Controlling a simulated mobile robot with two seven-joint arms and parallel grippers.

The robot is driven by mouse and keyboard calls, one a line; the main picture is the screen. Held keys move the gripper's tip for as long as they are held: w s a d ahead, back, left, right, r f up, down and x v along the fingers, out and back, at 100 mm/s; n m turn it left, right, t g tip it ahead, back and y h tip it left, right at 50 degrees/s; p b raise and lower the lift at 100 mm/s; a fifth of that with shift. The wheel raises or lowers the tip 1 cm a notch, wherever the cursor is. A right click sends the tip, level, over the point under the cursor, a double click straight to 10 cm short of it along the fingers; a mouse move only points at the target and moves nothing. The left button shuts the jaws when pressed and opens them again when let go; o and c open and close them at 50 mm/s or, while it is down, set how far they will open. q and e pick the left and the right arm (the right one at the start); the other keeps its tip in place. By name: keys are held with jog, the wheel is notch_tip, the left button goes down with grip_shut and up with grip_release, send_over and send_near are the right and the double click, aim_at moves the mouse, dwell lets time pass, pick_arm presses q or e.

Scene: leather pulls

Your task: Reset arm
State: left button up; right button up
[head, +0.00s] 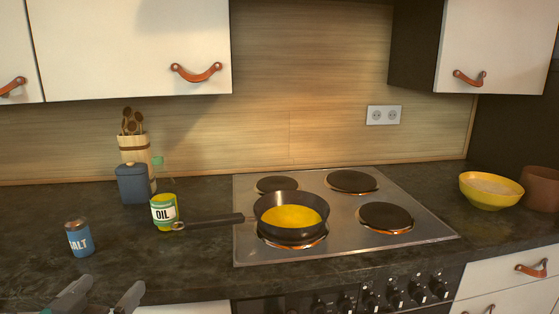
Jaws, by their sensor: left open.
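My left gripper (104,298) shows at the bottom left edge of the head view. Its two fingers are spread apart with nothing between them. It is in front of the dark countertop (40,235), below the blue salt shaker (79,240) in the picture and apart from it. Most of the left arm is cut off by the frame's lower edge. My right gripper is not in view.
A black pan (291,230) with yellow contents sits on the front left burner of the stove (335,240), its handle pointing left towards an oil can (163,212). A blue jar (133,185) stands behind. A yellow bowl (490,200) stands at right.

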pick_arm(q)
jog(key=s+d+f+m+g+h, duration=0.1)
jog(key=s+d+f+g, duration=0.1)
jog(key=s+d+f, duration=0.2)
jog(key=s+d+f+g+h+p, duration=0.1)
jog(key=s+d+f, duration=0.3)
jog(key=f, duration=0.7)
jog(key=s+d+f+m+g, duration=0.1)
jog(key=s+d+f+g, duration=0.1)
jog(key=d+f, duration=0.5)
jog(key=shift+s+d+f+m+g+h+p, duration=0.15)
jog(key=shift+s+f+m+g+h+p, duration=0.2)
jog(key=shift+s, duration=0.55)
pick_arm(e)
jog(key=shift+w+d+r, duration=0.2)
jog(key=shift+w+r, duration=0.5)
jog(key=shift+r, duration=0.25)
pick_arm(q)
jog(key=shift+r, duration=0.1)
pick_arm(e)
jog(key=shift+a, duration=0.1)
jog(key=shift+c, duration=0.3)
